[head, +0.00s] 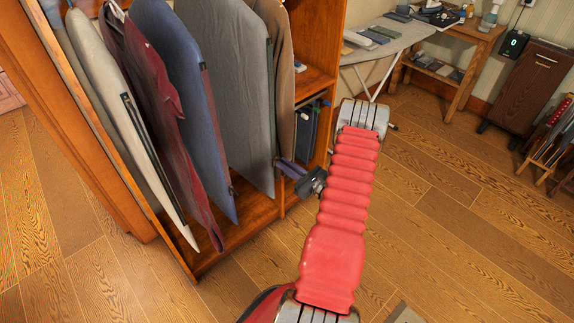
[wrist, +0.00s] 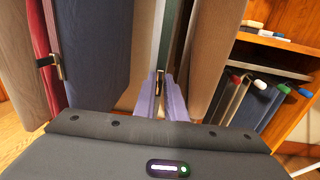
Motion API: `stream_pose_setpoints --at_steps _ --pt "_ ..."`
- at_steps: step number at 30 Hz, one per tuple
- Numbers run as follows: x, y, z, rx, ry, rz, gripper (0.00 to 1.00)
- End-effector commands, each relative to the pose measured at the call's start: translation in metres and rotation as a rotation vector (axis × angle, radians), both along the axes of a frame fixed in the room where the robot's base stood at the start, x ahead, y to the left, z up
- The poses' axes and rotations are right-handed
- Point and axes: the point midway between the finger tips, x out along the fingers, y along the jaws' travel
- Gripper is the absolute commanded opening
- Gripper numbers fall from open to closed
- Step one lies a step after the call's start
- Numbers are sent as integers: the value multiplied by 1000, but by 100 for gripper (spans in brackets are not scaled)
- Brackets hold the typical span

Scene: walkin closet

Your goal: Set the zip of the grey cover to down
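The grey cover (head: 225,80) hangs in the wooden wardrobe, its narrow front edge facing out. A dark strip runs down that edge in the head view (head: 270,95). My gripper (head: 284,164) is at the lower part of this edge. In the wrist view, its two lavender fingers (wrist: 162,88) straddle a small metal zip pull (wrist: 160,76), with a narrow gap between them. I cannot tell whether the fingers press on the pull. The zip slider is mostly hidden by the fingers.
A blue cover (head: 188,90) with its own zip pull (wrist: 58,70), a dark red garment (head: 150,95) and a pale cover (head: 115,100) hang to the left. A brown coat (head: 287,80) hangs close on the right. An ironing board (head: 380,50) stands behind; the floor (head: 440,210) is open.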

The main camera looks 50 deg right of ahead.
Motion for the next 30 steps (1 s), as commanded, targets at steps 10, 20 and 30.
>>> stream_pose_setpoints --at_steps 10,20,30 --pt "1 1 0 0 -1 2 23" --pt "-17 0 0 0 0 -1 23" --pt "-68 3 0 2 -1 -1 23"
